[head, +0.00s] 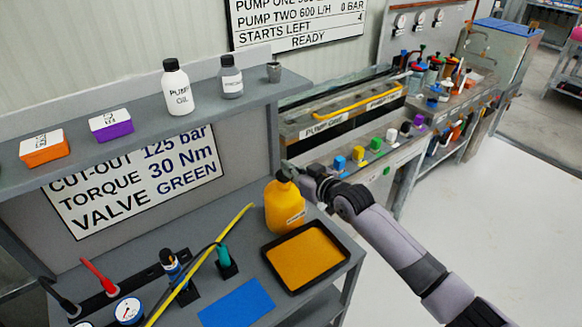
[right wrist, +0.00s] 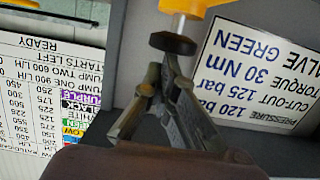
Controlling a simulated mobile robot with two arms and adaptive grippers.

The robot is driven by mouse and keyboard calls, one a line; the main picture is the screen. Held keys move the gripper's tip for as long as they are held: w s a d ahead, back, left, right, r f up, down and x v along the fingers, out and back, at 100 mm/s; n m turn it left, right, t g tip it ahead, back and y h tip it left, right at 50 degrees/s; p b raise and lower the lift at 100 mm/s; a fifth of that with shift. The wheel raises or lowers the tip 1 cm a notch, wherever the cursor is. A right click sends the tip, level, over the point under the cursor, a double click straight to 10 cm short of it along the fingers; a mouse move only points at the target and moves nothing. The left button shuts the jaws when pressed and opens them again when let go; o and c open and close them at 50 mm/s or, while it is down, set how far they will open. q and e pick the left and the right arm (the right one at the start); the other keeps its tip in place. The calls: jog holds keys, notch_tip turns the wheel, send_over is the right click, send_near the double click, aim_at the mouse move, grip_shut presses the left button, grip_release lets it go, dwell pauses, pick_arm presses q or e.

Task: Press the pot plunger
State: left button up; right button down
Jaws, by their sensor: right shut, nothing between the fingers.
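The yellow pot (head: 284,208) stands upright on the grey bench, left of my right arm. Its top also shows at the upper edge of the right wrist view (right wrist: 192,5), where the picture is upside down. The plunger has a pale stem (right wrist: 178,22) and a round dark knob (right wrist: 173,43). My right gripper (head: 290,171) is at the knob, and it also shows in the right wrist view (right wrist: 172,62). It is shut and empty, with its fingertips right by the knob's outer face. I cannot tell whether they touch. My left gripper is not in view.
A black-rimmed tray (head: 267,252) with an orange surface is in front of the pot. A shelf (head: 215,103) with bottles and boxes is above. White floor (head: 470,230) is open at right.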

jog(key=shift+f, duration=0.8)
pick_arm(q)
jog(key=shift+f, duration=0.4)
pick_arm(e)
jog(key=shift+r, duration=0.2)
notch_tip(320, 180, up, 4)
jog(key=p, duration=0.3)
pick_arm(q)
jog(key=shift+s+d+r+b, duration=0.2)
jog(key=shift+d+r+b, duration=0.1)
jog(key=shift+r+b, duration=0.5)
pick_arm(e)
jog(key=v, duration=1)
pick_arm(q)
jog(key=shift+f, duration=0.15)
